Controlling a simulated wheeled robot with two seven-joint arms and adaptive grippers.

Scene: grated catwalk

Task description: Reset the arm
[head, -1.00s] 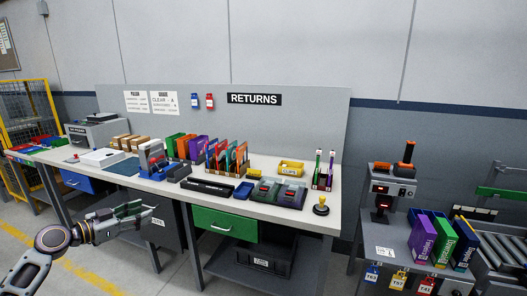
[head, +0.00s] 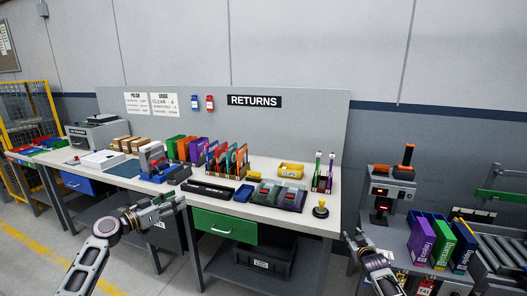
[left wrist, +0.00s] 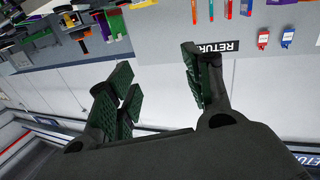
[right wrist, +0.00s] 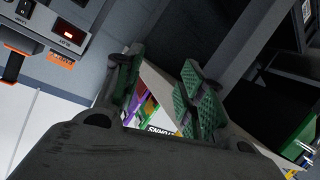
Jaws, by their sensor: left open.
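My left gripper (head: 160,208) is in front of the workbench's front edge, in the lower left of the head view. In the left wrist view (left wrist: 155,80) its green-padded fingers stand wide apart with nothing between them. My right gripper (head: 352,238) is at the lower right of the head view, in front of the gap between the workbench and the side table. In the right wrist view (right wrist: 158,75) its fingers are apart and empty, with binders seen far beyond them.
The workbench (head: 215,203) holds folders, trays, a yellow clips bin (head: 291,170) and a stamp (head: 320,208). A green drawer (head: 224,226) sits under it. A side table at right bears a device (head: 391,188) and binders (head: 441,240). Open floor lies at lower left.

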